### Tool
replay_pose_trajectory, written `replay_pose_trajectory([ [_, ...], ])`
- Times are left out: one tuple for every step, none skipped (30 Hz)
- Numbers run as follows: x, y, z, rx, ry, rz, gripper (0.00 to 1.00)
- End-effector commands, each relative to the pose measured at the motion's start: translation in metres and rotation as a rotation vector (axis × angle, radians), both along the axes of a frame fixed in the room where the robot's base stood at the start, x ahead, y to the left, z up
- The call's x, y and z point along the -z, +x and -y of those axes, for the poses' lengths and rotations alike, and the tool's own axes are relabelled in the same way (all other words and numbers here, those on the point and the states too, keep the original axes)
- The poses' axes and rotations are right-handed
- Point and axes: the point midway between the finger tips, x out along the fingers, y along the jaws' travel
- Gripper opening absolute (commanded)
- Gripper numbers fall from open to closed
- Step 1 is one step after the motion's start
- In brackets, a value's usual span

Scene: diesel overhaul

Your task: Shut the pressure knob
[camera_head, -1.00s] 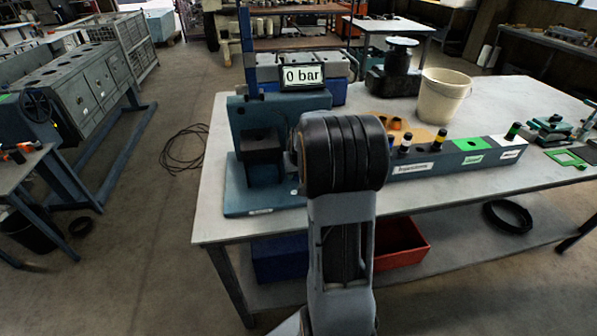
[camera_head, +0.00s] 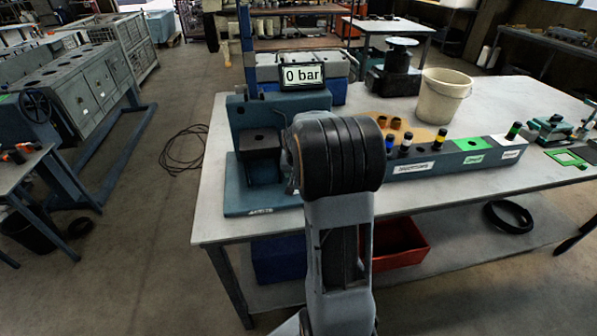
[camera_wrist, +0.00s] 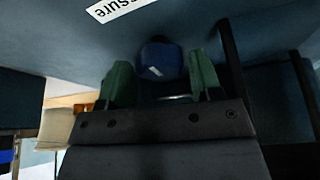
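The pressure knob (camera_wrist: 159,61) is a dark blue round knob on a blue-grey panel in the wrist view. A white label (camera_wrist: 118,8) ending in "ssure" shows upside down near it. My gripper (camera_wrist: 160,80) has two green fingertips, one on each side of the knob. The fingers stand apart and look open, with little room beside the knob; I cannot tell whether they touch it. My arm hides the knob and my gripper there.
The grey table (camera_head: 440,190) holds a cream bucket (camera_head: 443,95) and a long injector rack (camera_head: 432,164) with several injectors, to the right of my arm. A red bin (camera_head: 400,245) is on the shelf below.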

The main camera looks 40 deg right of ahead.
Motion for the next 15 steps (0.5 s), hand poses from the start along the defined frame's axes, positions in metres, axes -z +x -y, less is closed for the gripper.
replay_pose_trajectory([
  [0.000,0.000,0.000,-0.001,0.000,0.000,0.64],
  [0.000,0.000,0.000,-0.001,0.000,0.000,0.67],
  [0.000,0.000,0.000,-0.001,0.000,0.000,0.69],
  [0.000,0.000,0.000,-0.001,0.000,0.000,0.69],
  [0.000,0.000,0.000,-0.001,0.000,0.000,0.69],
  [0.000,0.000,0.000,-0.002,0.000,0.000,0.69],
  [0.000,0.000,0.000,-0.002,0.000,0.000,0.69],
  [0.000,0.000,0.000,-0.002,0.000,0.000,0.69],
  [0.000,0.000,-0.001,-0.002,0.000,0.000,0.69],
  [-0.001,0.000,-0.001,-0.002,0.000,0.001,0.69],
  [-0.002,0.000,-0.001,-0.002,0.000,0.001,0.69],
  [-0.004,-0.001,-0.001,-0.002,-0.001,0.002,0.69],
  [-0.006,-0.001,-0.002,-0.002,-0.002,0.002,0.69],
  [-0.010,-0.002,-0.003,-0.002,-0.002,0.003,0.69],
  [-0.014,-0.004,-0.004,-0.002,-0.002,0.002,0.69],
])
